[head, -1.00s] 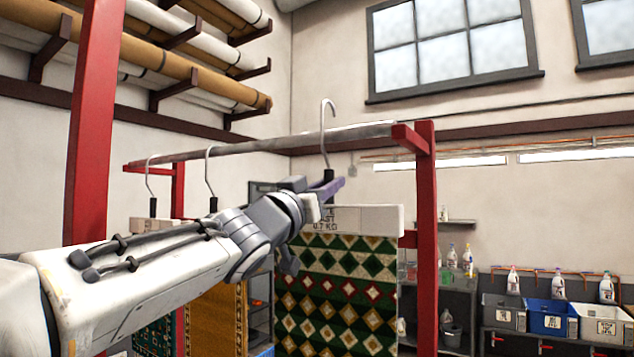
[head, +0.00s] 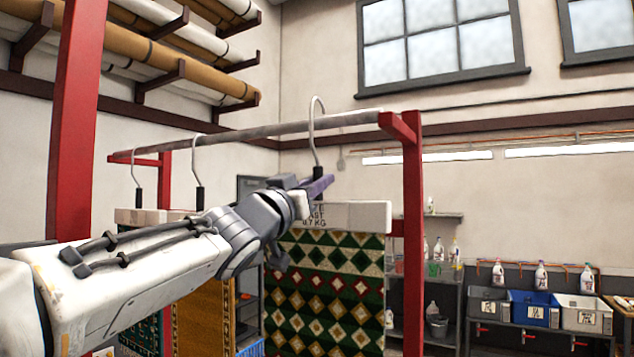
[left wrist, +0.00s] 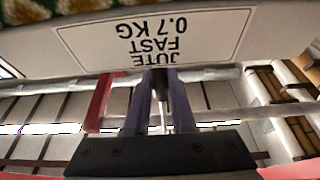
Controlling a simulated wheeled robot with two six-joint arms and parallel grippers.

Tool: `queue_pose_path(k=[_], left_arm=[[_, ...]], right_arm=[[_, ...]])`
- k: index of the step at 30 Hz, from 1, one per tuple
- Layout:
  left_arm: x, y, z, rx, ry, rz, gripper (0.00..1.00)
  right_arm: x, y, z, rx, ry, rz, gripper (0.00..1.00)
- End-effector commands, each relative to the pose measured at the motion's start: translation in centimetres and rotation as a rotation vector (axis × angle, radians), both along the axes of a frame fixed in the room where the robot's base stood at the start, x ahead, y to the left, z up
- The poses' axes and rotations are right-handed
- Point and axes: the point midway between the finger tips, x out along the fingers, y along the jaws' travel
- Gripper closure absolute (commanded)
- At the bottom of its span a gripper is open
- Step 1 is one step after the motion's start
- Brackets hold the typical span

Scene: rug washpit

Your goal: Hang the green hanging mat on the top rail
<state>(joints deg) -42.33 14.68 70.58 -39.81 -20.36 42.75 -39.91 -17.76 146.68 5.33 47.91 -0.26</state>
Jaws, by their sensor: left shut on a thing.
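The green hanging mat (head: 325,290), with red bands and white and gold diamonds, hangs below a pale header bar (head: 365,215) with a printed label. My left gripper (head: 318,186) is shut on the black stem under the mat's metal hook (head: 312,120). In the left wrist view, the purple fingers (left wrist: 160,105) close around the stem, beside the label (left wrist: 155,38) reading JUTE FAST 0.7 KG. The hook's arch stands a little above the top rail (head: 250,136), near its right end. I cannot tell whether it is over or in front of the rail. My right gripper is out of view.
Two more hooks (head: 196,160) sit on the rail to the left, with an orange mat (head: 205,312) below. Red posts (head: 412,240) frame the rack. Rolled rugs (head: 150,50) lie on wall brackets. Shelves with bottles and bins (head: 535,313) stand behind at right.

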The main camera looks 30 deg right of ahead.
Motion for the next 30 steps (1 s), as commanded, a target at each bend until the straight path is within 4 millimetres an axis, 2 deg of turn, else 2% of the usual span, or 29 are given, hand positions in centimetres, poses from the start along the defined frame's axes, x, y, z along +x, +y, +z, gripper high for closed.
queue_pose_path(k=[18, 27, 28, 30], left_arm=[[-0.1, 0.1, -2.5, -0.003, -0.001, -0.001, 1.00], [-0.1, 0.1, -2.5, -0.003, -0.003, -0.001, 1.00], [-0.1, 0.1, -2.5, -0.003, -0.003, -0.001, 0.69], [-0.1, 0.0, -2.5, -0.004, -0.002, -0.001, 0.43]], right_arm=[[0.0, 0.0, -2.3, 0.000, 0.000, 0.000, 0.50], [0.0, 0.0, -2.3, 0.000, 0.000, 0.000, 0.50], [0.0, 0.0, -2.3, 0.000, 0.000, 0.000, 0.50], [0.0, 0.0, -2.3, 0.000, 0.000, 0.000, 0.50]])
